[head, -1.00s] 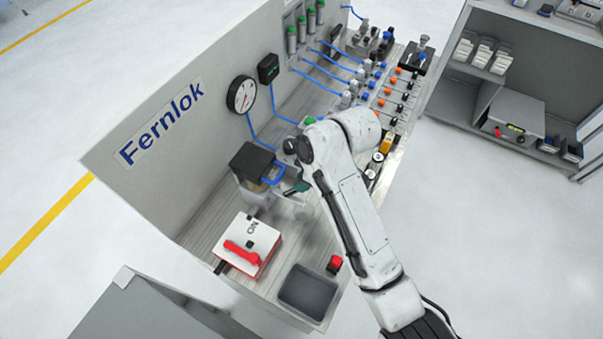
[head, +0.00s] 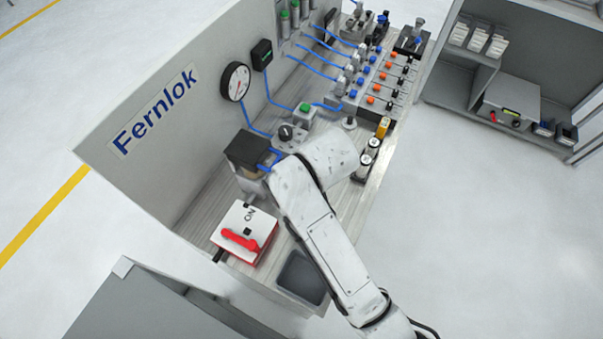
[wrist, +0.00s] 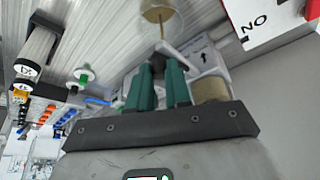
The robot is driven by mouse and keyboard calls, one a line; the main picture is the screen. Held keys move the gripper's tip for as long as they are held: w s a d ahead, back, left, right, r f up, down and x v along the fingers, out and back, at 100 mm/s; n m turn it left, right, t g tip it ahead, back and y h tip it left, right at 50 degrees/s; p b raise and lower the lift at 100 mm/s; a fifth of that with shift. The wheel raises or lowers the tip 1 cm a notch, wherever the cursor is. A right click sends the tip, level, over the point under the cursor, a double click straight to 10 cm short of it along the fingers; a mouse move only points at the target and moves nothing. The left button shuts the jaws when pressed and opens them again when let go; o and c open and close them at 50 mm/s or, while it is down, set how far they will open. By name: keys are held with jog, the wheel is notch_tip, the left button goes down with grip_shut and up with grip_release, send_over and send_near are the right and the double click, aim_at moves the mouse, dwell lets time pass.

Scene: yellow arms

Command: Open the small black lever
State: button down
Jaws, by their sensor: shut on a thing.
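In the wrist view the two green fingers of my gripper (wrist: 158,72) are close together, with their tips at a pale grey piece (wrist: 168,48). They look shut on it, but the contact is partly hidden. A pale block with a black arrow (wrist: 203,54) is just beyond the fingers, and a brass disc on a thin stem (wrist: 157,11) is above them. I cannot make out a small black lever at the fingertips. In the head view my arm hides the gripper, beside the black-topped unit (head: 251,149) on the bench.
The white box with a red handle (head: 243,232) stands near the bench's front, by a grey bin (head: 301,279). Rows of valves (head: 380,87) fill the far end.

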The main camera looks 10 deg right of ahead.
jog(key=shift+a+m, duration=0.1)
jog(key=shift+m, duration=0.2)
jog(key=c, duration=1.1)
grip_release()
jog(key=shift+s, duration=0.1)
jog(key=shift+o, duration=0.2)
jog(key=v, duration=1)
jog(key=shift+s+r, duration=0.25)
jog(key=shift+r, duration=0.1)
